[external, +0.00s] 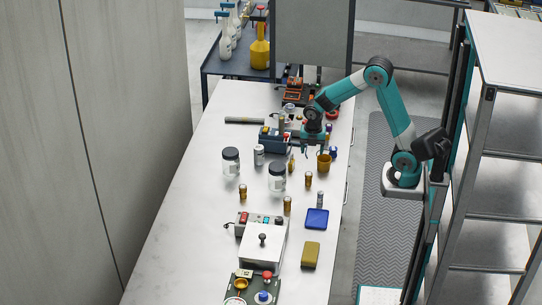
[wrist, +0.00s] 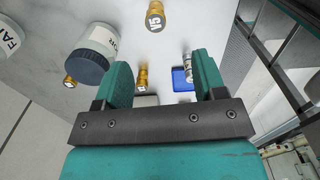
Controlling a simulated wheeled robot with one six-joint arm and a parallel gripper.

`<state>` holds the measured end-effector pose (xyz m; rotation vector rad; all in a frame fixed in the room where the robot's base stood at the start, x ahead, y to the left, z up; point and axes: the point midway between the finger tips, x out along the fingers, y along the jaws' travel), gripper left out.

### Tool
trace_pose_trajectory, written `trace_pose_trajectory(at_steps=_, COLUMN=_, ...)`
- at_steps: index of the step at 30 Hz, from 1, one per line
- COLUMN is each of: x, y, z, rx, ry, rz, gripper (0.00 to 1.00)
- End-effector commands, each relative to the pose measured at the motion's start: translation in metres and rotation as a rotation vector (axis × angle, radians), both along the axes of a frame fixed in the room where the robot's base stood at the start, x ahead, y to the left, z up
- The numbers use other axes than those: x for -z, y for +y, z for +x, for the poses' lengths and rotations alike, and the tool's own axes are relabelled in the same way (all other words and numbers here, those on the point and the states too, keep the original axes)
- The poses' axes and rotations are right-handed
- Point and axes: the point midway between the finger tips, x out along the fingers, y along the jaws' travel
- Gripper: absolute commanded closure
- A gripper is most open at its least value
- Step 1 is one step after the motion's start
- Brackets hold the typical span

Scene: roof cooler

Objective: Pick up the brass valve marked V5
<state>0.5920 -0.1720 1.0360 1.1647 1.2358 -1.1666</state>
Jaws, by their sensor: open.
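The brass valve marked V5 (wrist: 155,16) shows at the top edge of the wrist view, its label upside down. In the external view the brass valve (external: 308,180) that matches it stands upright on the bench, right of a dark-lidded jar. My gripper (external: 312,150) is above the bench, behind this valve and apart from it. In the wrist view my gripper (wrist: 163,72) has its two teal fingers spread with nothing held between them. Other brass valves (external: 287,205) (external: 242,191) stand nearby; their marks are too small to read.
Dark-lidded jars (external: 277,178) (external: 231,161) stand left of the valve. A brown cup (external: 324,162) and a dark blue bin (external: 274,142) are close to my gripper. The bench's left side is mostly clear.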

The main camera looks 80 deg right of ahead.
Motion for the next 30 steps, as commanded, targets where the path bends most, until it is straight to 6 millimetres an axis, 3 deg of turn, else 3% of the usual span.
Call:
trace_pose_trajectory(at_steps=10, x=0.077, y=0.002, z=-0.001, rx=0.0, ry=0.005, rz=0.002, gripper=0.36)
trace_pose_trajectory(at_steps=20, x=0.105, y=0.004, z=0.002, rx=0.0, ry=0.002, rz=0.002, gripper=0.36)
trace_pose_trajectory(at_steps=30, x=0.146, y=0.009, z=0.007, rx=0.001, ry=0.001, rz=0.001, gripper=0.36)
